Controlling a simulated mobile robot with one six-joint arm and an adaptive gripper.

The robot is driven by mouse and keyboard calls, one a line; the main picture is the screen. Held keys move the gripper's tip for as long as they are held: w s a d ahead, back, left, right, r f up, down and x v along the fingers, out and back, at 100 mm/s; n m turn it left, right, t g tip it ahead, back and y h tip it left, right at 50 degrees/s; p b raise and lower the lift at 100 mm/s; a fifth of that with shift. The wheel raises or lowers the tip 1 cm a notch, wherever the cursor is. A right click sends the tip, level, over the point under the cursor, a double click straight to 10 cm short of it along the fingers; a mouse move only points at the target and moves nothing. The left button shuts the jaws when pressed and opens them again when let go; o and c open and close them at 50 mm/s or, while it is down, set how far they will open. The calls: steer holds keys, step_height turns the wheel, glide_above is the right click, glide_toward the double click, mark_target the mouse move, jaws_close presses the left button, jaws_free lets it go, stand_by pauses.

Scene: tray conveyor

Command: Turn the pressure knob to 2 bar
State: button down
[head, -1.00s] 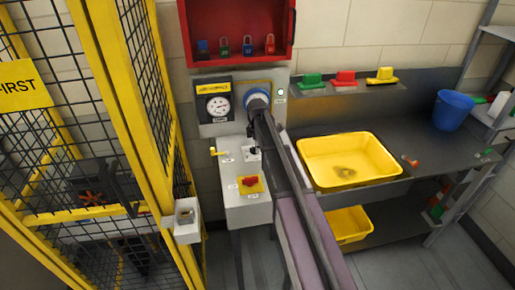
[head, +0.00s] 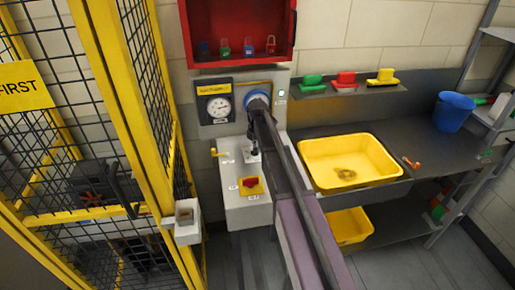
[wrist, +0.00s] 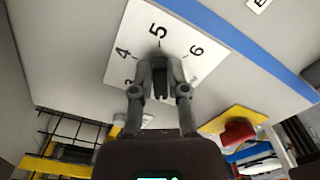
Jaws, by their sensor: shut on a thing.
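In the wrist view my gripper (wrist: 160,70) has its fingers closed around the dark pressure knob (wrist: 161,86), which is mostly hidden between them. The knob sits on a white dial plate (wrist: 188,33) where 4, 5 and 6 can be read beyond the fingertips; the lower numbers are partly hidden. In the head view my gripper (head: 253,150) reaches down to the light grey control box, and the knob cannot be made out. A round pressure gauge (head: 219,107) is on the panel behind; its reading is too small to tell.
A red emergency switch on a yellow plate (head: 250,186) and a small yellow lever (head: 216,152) are close to the gripper on the box. A yellow mesh fence (head: 150,110) stands left. A yellow tray (head: 385,150) is on the bench at right.

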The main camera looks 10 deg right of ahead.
steer(key=c, duration=0.6)
jaws_free()
steer(key=shift+c, duration=0.2)
steer(key=shift+r, duration=0.1)
